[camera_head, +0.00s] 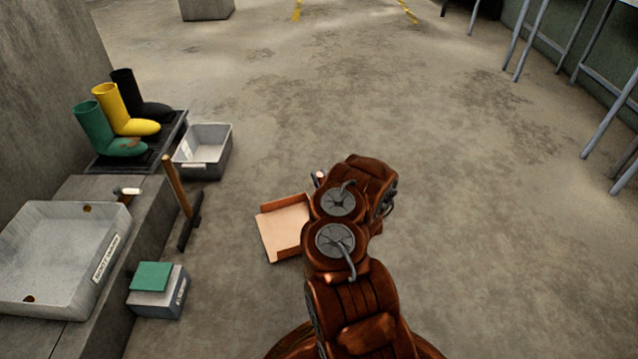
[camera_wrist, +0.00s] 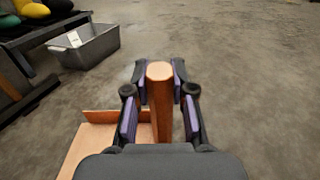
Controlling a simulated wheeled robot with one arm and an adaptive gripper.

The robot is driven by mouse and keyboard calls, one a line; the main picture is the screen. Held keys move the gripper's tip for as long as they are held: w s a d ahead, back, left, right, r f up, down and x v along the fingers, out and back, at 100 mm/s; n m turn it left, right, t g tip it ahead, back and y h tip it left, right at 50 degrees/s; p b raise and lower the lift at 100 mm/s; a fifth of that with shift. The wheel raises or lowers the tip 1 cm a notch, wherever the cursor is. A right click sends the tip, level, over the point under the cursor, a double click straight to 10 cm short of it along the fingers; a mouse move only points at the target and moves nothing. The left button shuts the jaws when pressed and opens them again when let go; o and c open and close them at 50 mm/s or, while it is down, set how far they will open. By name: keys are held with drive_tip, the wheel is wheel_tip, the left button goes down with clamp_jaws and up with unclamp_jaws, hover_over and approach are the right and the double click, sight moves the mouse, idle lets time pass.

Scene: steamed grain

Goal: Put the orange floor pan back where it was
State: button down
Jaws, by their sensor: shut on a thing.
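My gripper (camera_wrist: 160,76) is shut on that handle, with a purple pad on each side. I cannot tell whether the pan touches the floor or hangs just above it.
A grey bin (camera_head: 204,150) stands left of the pan, beside a boot tray (camera_head: 112,160) with green, yellow and black boots. Floor to the right is clear.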

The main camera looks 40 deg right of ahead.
drive_tip(key=shift+f, duration=0.55)
drive_tip(key=shift+f+b, duration=0.2)
drive_tip(key=shift+b, duration=0.1)
drive_tip(key=c, duration=1)
unclamp_jaws()
drive_tip(key=shift+r, duration=0.1)
